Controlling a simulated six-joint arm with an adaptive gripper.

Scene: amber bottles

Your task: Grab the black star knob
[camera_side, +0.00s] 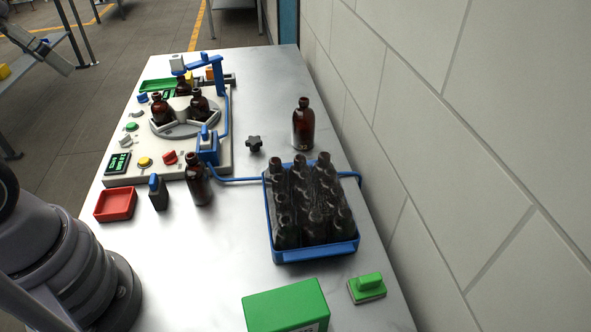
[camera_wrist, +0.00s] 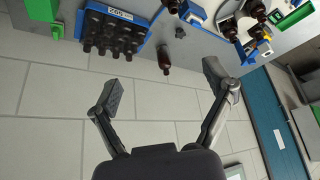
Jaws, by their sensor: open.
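The black star knob (camera_side: 254,143) lies on the metal table between the machine and the blue crate, left of a lone amber bottle (camera_side: 303,125). It also shows small and dark in the wrist view (camera_wrist: 180,33), near the top. My gripper (camera_wrist: 163,85) is open and empty in the wrist view, its two fingers spread wide. The knob appears beyond the fingertips, apart from them. The gripper is outside the side view.
A blue crate (camera_side: 317,252) full of dark bottles stands right of the knob. Another amber bottle (camera_side: 198,180) stands beside the machine (camera_side: 192,160). A red tray (camera_side: 115,204) and green box (camera_side: 286,306) are nearer the camera. A block wall (camera_side: 480,150) borders the table's right side.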

